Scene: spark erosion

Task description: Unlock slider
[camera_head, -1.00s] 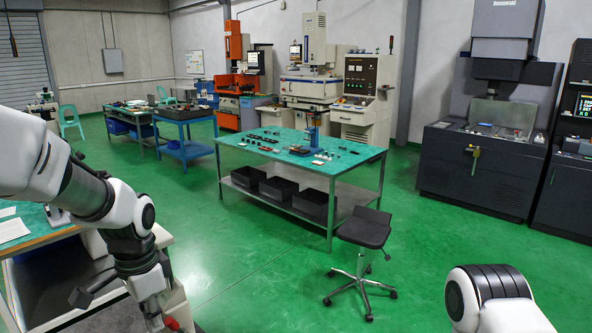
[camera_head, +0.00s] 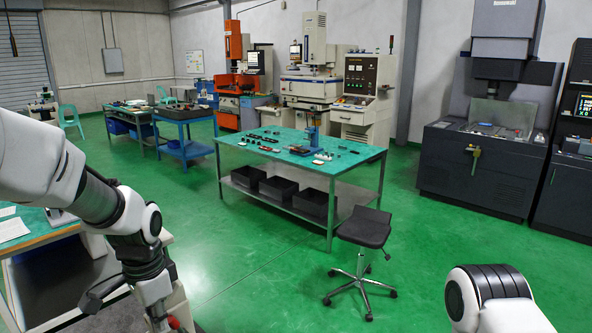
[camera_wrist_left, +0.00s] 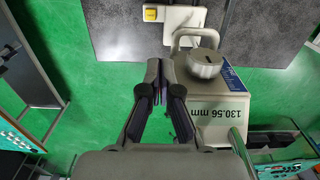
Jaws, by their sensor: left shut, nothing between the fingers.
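In the left wrist view, a beige housing marked "130.56 mm" (camera_wrist_left: 212,112) fills the right of centre; it looks like the slider. A round grey slotted knob (camera_wrist_left: 204,64) sits on it, with a bent beige handle (camera_wrist_left: 192,34) just above in the picture. My left gripper (camera_wrist_left: 161,66) is shut and empty. Its fingertips are just left of the knob; I cannot tell whether they touch the housing. In the head view, my left arm reaches down at the lower left and its gripper is cut off by the bottom edge. My right gripper is out of view.
A beige bracket with a yellow part (camera_wrist_left: 152,14) lies above the housing on a dark grey surface. A workbench with a green top (camera_head: 300,148) and a stool (camera_head: 362,228) stand ahead. Green floor (camera_head: 245,250) is clear between my left arm and the stool.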

